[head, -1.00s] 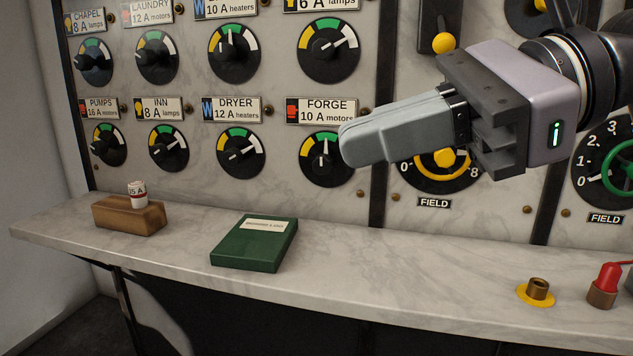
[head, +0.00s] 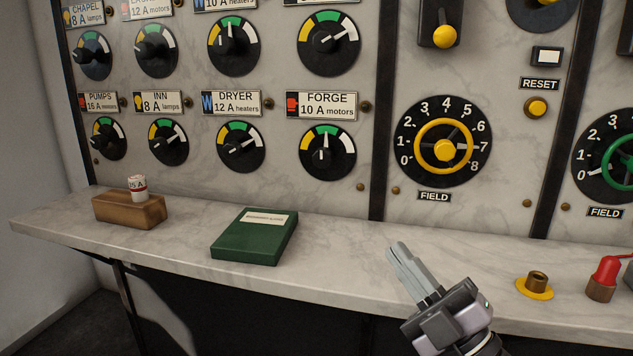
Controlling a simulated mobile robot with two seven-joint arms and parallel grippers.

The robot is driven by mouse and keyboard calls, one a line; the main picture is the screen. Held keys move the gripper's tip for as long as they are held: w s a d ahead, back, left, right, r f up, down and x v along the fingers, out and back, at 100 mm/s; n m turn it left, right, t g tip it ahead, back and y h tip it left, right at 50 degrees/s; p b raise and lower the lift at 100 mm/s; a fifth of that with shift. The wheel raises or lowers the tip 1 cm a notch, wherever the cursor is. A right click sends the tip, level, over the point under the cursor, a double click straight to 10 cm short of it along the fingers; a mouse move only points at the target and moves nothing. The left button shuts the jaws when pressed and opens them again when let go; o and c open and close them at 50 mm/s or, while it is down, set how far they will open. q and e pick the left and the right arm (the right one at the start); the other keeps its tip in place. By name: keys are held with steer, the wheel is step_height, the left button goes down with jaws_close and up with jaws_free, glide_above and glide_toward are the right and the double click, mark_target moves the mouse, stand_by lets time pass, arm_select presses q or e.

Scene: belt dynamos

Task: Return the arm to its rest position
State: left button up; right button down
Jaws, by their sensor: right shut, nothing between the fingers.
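My right gripper (head: 408,268) is low in the head view, right of centre, in front of the marble shelf (head: 340,260). Its two grey fingers lie together, pointing up and to the left, with nothing between them. It is apart from the panel. My left gripper is not in view. The yellow field wheel (head: 444,150) on the panel is fully visible, set in a black dial numbered 0 to 8.
On the shelf are a green book (head: 254,240), a wooden block (head: 129,210) with a small white fuse (head: 137,187), a brass socket (head: 537,281) on a yellow ring, and a red plug (head: 607,272). Dials and a yellow reset button (head: 537,107) are on the panel.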

steer(key=s+d+f+m+g+h, duration=0.1)
steer(key=d+f+m+h, duration=0.2)
steer(key=f+m+h, duration=0.5)
steer(key=s+d+f+m+h, duration=0.1)
steer(key=d+f+m+h, duration=0.3)
steer(key=f, duration=0.8)
steer(key=s+f+m+g+h, duration=0.1)
steer(key=s+f+m+g, duration=0.65)
steer(key=s+f, duration=0.95)
step_height(320, 180, up, 9)
steer(key=w+d+p, duration=0.1)
steer(key=d+p, duration=0.1)
steer(key=p, duration=1.1)
steer(key=shift+w+r+n+h, duration=0.15)
steer(key=shift+r+n+h, duration=0.05)
steer(key=shift+n+h, duration=0.25)
